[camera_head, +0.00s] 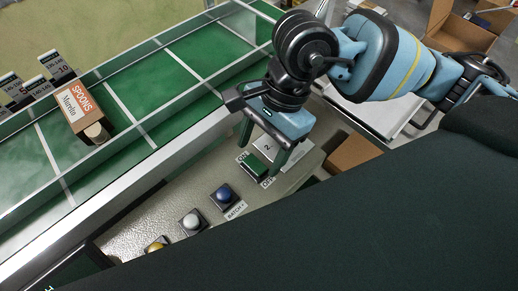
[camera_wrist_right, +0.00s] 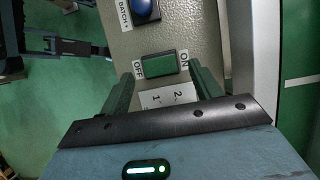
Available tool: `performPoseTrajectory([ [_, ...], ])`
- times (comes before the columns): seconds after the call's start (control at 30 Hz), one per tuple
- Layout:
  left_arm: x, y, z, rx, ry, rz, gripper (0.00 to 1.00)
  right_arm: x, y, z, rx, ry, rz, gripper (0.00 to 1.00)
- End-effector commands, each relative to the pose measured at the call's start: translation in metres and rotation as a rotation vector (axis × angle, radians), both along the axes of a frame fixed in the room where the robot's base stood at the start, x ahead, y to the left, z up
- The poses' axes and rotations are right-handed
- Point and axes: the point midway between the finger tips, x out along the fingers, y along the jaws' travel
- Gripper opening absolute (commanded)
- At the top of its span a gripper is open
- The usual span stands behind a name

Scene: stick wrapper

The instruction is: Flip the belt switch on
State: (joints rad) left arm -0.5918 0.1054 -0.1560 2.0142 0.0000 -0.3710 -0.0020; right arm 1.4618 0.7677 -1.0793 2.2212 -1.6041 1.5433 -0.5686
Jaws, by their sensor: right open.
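The belt switch (camera_head: 254,167) is a green rocker in a dark frame on the beige control panel, between ON and OFF labels. In the right wrist view the switch (camera_wrist_right: 158,65) lies just beyond my fingertips, with OFF on its left and ON on its right. Which side is pressed I cannot tell. My right gripper (camera_head: 262,158) is open and empty over the switch end of the panel; its fingers (camera_wrist_right: 164,76) point at the switch, one towards each side. Contact is not clear. My left gripper is not in view.
Blue (camera_head: 223,195), white (camera_head: 192,221) and yellow (camera_head: 156,245) buttons line the panel. A plate marked 1 and 2 (camera_wrist_right: 167,98) lies between my fingers in the wrist view. The green conveyor (camera_head: 180,75) carries a SPOONS box (camera_head: 84,111). Cardboard boxes (camera_head: 352,153) stand to the right.

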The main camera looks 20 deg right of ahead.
Motion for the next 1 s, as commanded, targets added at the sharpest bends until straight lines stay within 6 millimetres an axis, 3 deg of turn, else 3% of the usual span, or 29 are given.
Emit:
performPoseTrajectory([
  [0.2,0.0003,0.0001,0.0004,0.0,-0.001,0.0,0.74,-0.0017,0.0047,-0.0121,0.0,-0.001,0.0,0.64],
  [0.47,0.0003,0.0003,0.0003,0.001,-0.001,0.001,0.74,-0.0018,0.005,-0.0128,0.0,0.0,0.0,0.62],
  [0.8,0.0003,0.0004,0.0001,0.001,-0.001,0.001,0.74,-0.0018,0.0049,-0.0127,0.001,-0.001,0.0,0.19],
  [1.0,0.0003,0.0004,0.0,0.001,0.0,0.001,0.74,0.0008,0.0066,-0.0129,-0.019,0.056,-0.002,0.19],
])
